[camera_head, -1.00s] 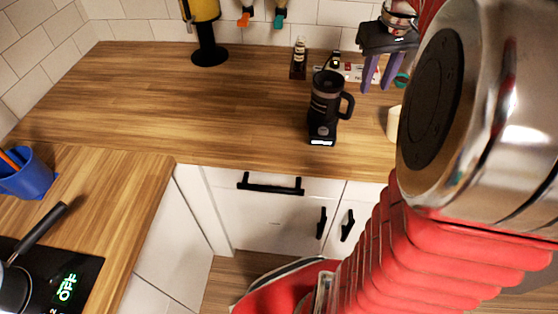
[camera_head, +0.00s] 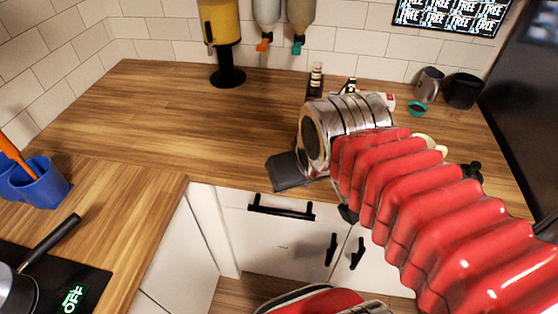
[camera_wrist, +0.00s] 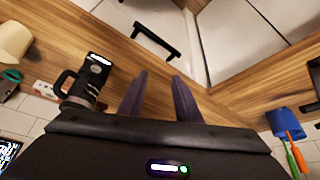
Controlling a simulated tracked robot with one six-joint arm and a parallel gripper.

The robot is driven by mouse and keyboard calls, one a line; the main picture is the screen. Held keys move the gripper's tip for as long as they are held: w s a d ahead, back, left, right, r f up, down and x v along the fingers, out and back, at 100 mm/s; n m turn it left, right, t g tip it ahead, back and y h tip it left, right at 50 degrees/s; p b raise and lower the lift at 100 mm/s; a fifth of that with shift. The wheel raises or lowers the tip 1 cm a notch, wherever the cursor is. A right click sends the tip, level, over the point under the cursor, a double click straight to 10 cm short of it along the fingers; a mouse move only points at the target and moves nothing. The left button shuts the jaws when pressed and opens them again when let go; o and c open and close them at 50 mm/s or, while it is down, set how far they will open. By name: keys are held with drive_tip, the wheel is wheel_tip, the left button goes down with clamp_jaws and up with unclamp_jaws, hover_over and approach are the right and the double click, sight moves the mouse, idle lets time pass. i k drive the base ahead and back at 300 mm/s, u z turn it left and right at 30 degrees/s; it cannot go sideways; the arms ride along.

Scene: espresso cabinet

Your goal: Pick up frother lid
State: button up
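The black frother (camera_wrist: 85,85) stands at the left in the wrist view, with its handle and lit base display showing. Its upper end runs behind my gripper's dark body, so I cannot make out the lid. In the head view only the gripper's dark body shows, and the fingers are hidden.
The wooden counter (camera_head: 180,115) is clear on the left. Small bottles (camera_head: 316,78) and a yellow dispenser (camera_head: 220,25) stand at the back. A metal mug (camera_head: 429,84) and a black mug (camera_head: 462,90) stand back right. A blue cup (camera_head: 45,185) is at far left.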

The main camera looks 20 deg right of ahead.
sight(471, 171)
drive_tip(key=z, duration=1.65)
drive_tip(key=k, duration=0.55)
drive_tip(key=z, duration=0.45)
drive_tip(key=i, duration=0.45)
drive_tip(key=u, duration=0.05)
